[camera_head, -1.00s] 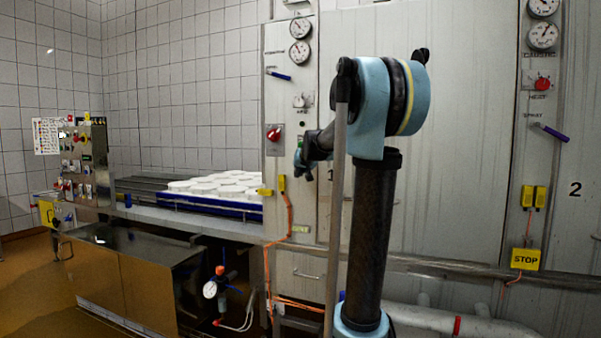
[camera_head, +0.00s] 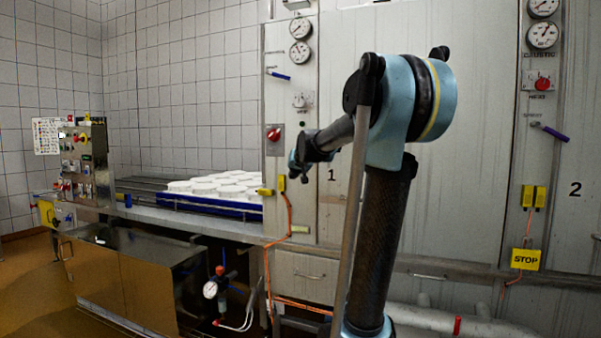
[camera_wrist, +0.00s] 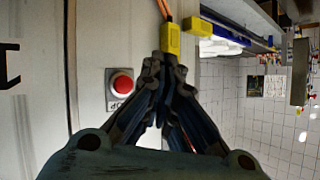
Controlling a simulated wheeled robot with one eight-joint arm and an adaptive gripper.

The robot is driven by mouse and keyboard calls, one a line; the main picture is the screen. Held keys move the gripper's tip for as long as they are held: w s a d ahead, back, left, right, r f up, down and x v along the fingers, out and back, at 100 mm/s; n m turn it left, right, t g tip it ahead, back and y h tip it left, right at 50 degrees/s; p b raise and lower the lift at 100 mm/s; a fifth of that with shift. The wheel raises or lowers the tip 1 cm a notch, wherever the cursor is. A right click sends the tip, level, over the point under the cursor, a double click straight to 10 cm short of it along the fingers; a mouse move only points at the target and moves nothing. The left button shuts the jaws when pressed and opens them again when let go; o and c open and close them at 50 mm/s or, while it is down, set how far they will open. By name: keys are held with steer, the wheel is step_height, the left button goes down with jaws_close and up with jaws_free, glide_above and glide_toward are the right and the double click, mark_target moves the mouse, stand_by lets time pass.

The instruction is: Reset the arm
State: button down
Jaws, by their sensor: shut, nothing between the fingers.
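My gripper (camera_wrist: 165,80) shows in the wrist view with its fingers together and nothing between them. In the head view the end of my arm (camera_head: 300,165) points left, in front of the grey panel with gauges. In the wrist view a red button (camera_wrist: 122,85) is left of the fingers, and a yellow connector (camera_wrist: 170,38) with an orange cable is just beyond the fingertips in the picture. I cannot tell whether the fingers touch anything.
White cheese moulds (camera_head: 215,184) sit on the blue-edged conveyor (camera_head: 200,206) at left. A control box (camera_head: 86,165) stands at its far end. Large grey doors (camera_head: 480,130) are behind my arm. A yellow STOP sign (camera_head: 525,259) and pipes (camera_head: 430,318) are at right.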

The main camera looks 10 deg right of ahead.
stand_by(0.3)
steer(key=s+d+f+g, duration=0.1)
steer(key=s+f+g, duration=0.2)
steer(key=s+f, duration=0.8)
steer(key=s+d+f+n+g+h, duration=0.1)
steer(key=s+d+f+g, duration=0.1)
steer(key=s+f, duration=0.9)
steer(key=s+d+f+g, duration=0.2)
steer(key=s+f+g, duration=0.3)
steer(key=s+f, duration=0.7)
steer(key=s, duration=1.2)
steer(key=shift+s+d+h, duration=0.15)
steer(key=shift+s+h, duration=0.05)
steer(key=shift+h, duration=0.2)
steer(key=shift+w+f, duration=0.1)
steer(key=shift+w+f, duration=0.15)
steer(key=shift+w, duration=0.2)
